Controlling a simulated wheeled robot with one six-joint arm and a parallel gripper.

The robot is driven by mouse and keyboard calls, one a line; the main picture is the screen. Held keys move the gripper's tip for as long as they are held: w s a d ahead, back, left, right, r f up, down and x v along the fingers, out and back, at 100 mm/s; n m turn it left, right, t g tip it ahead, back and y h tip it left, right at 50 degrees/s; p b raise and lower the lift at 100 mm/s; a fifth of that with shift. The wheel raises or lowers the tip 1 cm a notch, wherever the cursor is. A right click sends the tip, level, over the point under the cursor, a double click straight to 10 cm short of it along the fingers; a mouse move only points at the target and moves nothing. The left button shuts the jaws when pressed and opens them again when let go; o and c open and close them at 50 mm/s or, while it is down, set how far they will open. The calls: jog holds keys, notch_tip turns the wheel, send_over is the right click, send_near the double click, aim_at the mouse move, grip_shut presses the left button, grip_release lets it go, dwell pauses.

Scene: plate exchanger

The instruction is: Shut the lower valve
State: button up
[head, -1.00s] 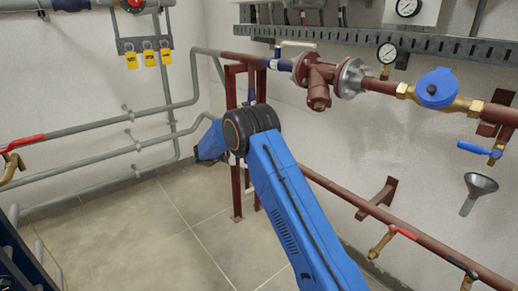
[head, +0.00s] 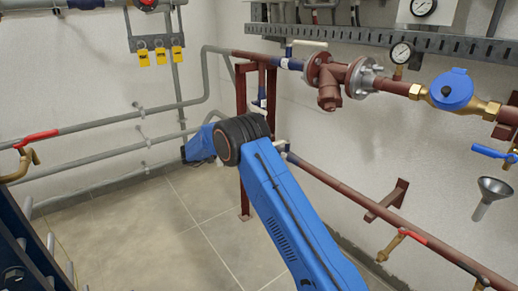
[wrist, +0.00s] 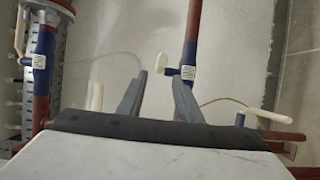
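The lower valve, a small blue body with a cream lever (head: 281,145), is on the lower brown pipe just right of my arm in the head view. In the wrist view I take it as the valve at right (wrist: 241,119), with its cream lever (wrist: 270,116) pointing right. My gripper (wrist: 158,76) is open and empty; its two grey fingers are apart. The middle valve (wrist: 188,72) lies ahead, its cream handle near the line between the fingertips; contact cannot be told. The gripper is hidden in the head view.
The upper valve (head: 308,44) is beside a flanged strainer (head: 328,80). A brown pipe stand (head: 243,115) rises behind my arm. Grey pipes (head: 110,149) run along the left wall. Bare floor lies left of my arm.

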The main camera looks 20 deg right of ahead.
jog(key=a, duration=0.7)
jog(key=shift+a, duration=0.3)
jog(key=shift+w, duration=0.1)
